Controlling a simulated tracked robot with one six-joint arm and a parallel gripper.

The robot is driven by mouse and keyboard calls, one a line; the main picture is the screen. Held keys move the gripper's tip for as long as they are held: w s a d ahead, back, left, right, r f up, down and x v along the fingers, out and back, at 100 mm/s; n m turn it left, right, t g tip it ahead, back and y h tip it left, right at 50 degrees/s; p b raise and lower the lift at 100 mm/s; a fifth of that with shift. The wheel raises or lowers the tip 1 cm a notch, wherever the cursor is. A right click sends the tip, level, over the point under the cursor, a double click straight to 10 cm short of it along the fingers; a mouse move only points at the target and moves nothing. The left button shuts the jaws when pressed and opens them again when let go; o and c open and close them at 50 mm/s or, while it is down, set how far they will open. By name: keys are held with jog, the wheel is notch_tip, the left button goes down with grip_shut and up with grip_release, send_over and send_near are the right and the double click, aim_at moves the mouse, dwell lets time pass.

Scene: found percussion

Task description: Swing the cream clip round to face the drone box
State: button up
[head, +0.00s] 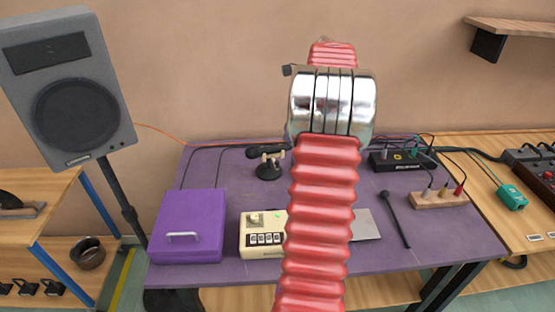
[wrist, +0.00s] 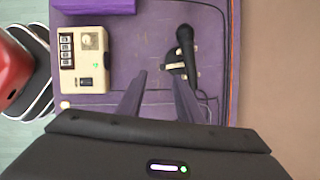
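The cream clip (head: 271,157) stands on a small round black base on the purple table and holds a black microphone (head: 254,151), whose head points left in the head view. In the wrist view the clip (wrist: 178,68) shows partly under the microphone (wrist: 186,45), close to the right fingertip. My gripper (wrist: 158,78) is open, with nothing between its fingers; contact with the clip cannot be told. My red arm hides the gripper in the head view. A cream box with switches (head: 250,238), perhaps the drone box, sits at the table's front; it also shows in the wrist view (wrist: 83,75).
A purple box with a handle (head: 188,226) is at the table's left. A black box (head: 390,165), a wooden block with plugs (head: 438,200) and a dark stick-like thing (head: 394,218) are on the right. A speaker (head: 75,95) stands left of the table.

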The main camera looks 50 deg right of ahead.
aim_at(278, 161)
jog(key=shift+s+d+f+m, duration=0.2)
jog(key=shift+s+d, duration=0.05)
jog(key=shift+d, duration=0.25)
jog(key=shift+s+d+f+m, duration=0.2)
jog(key=shift+s+d, duration=0.05)
jog(key=shift+d, duration=0.2)
jog(key=shift+f, duration=0.1)
jog(key=x, duration=1.3)
jog(key=shift+w+a+f, duration=0.1)
jog(key=shift+w+f, duration=0.1)
jog(key=shift+f, duration=0.05)
jog(key=shift+c, duration=0.4)
grip_shut()
